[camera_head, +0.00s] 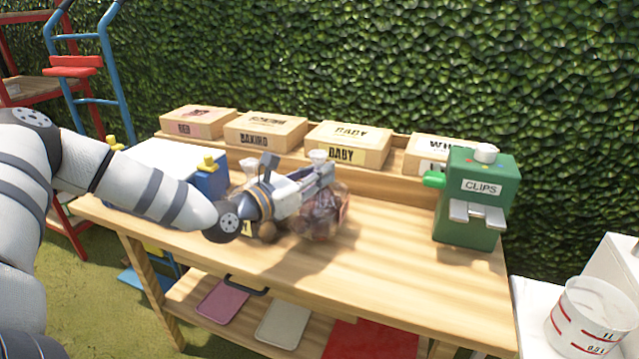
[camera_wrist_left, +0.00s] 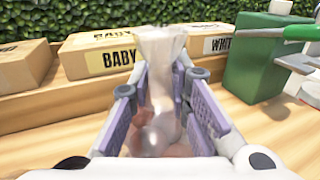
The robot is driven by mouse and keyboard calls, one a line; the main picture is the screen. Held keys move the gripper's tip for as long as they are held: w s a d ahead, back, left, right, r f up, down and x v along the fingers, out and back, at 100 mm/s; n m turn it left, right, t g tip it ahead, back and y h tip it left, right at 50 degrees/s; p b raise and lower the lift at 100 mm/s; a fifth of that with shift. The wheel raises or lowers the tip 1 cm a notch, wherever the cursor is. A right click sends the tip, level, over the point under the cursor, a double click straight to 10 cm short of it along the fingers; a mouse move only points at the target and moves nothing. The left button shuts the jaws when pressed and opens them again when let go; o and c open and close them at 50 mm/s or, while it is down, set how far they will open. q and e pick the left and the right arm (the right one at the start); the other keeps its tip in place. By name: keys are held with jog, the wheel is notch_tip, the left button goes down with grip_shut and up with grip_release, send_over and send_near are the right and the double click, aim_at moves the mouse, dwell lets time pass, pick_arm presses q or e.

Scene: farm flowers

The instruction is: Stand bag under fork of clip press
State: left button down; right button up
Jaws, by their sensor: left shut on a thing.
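The bag (camera_head: 322,218) is clear plastic with dark reddish contents and shows beyond my left gripper over the middle of the bench. My left gripper (camera_head: 328,172) is shut on it. In the left wrist view the bag (camera_wrist_left: 160,75) stands upright between the finger pads of the left gripper (camera_wrist_left: 163,95), its top above them. I cannot tell whether its base touches the bench. The green clip press (camera_head: 470,225), labelled CLIPS, stands at the right end of the bench, apart from the bag. Its light metal fork (camera_head: 477,215) juts from the front. My right gripper is not in view.
Several labelled cardboard boxes (camera_head: 345,148) line the back of the wooden bench (camera_head: 375,270). A blue and white box (camera_head: 165,170) stands at the left. The bench top between bag and press is clear. A white bucket (camera_head: 590,320) stands at the lower right.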

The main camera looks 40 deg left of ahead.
pick_arm(q)
notch_tip(320, 180, down, 3)
jog(key=shift+r, duration=0.55)
jog(key=shift+w+f, duration=0.1)
jog(key=shift+f, duration=0.1)
jog(key=c, duration=1.5)
grip_release()
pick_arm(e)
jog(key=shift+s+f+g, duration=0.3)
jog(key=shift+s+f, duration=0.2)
pick_arm(q)
jog(key=shift+r, duration=0.1)
